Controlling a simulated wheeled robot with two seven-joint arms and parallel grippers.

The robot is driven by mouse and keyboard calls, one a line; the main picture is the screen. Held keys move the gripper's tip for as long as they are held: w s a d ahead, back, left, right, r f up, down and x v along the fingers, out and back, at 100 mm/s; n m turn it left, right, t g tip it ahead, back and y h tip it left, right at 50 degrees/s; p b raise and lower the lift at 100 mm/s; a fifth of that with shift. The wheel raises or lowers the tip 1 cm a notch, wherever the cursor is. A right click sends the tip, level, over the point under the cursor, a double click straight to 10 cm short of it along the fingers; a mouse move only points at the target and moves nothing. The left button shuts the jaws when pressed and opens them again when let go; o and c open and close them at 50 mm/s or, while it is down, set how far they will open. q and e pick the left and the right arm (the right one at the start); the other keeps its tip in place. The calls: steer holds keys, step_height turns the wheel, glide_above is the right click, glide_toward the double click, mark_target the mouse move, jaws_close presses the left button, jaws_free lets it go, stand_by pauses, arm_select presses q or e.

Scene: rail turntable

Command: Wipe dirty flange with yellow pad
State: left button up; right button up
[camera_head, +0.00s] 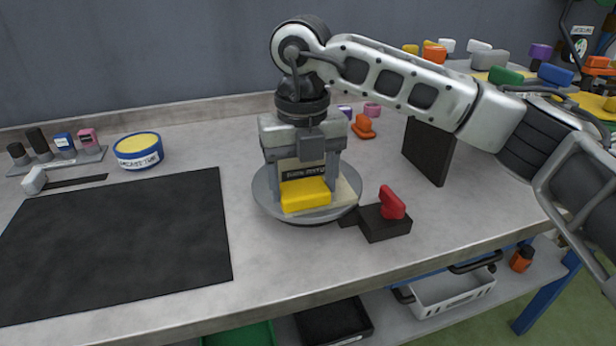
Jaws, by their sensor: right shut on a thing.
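My right gripper (303,176) points straight down over the round grey turntable (266,203) at the middle of the bench. It is shut on the yellow pad (306,196), which sits between its fingers low over the turntable. Whether the pad presses on the surface below is hard to tell. A pale flat piece (346,196) shows beside the pad on the turntable. A dark labelled block (302,168) shows behind the pad, between the fingers. I cannot make out a dirty flange for certain; the gripper and pad cover much of the turntable. My left gripper is not in view.
A dark block with a red handle (391,203) stands close right of the turntable. A black upright plate (428,152) is behind it. A black mat (120,240) covers the left bench. A blue tub with yellow top (138,151) and a small rack (60,160) stand behind the mat.

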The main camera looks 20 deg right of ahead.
steer(key=shift+a, duration=0.7)
steer(key=shift+d, duration=0.1)
steer(key=shift+d+f+b, duration=0.2)
steer(key=shift+d+b, duration=0.1)
steer(key=shift+d, duration=0.65)
steer(key=shift+d, duration=0.15)
steer(key=shift+d, duration=0.95)
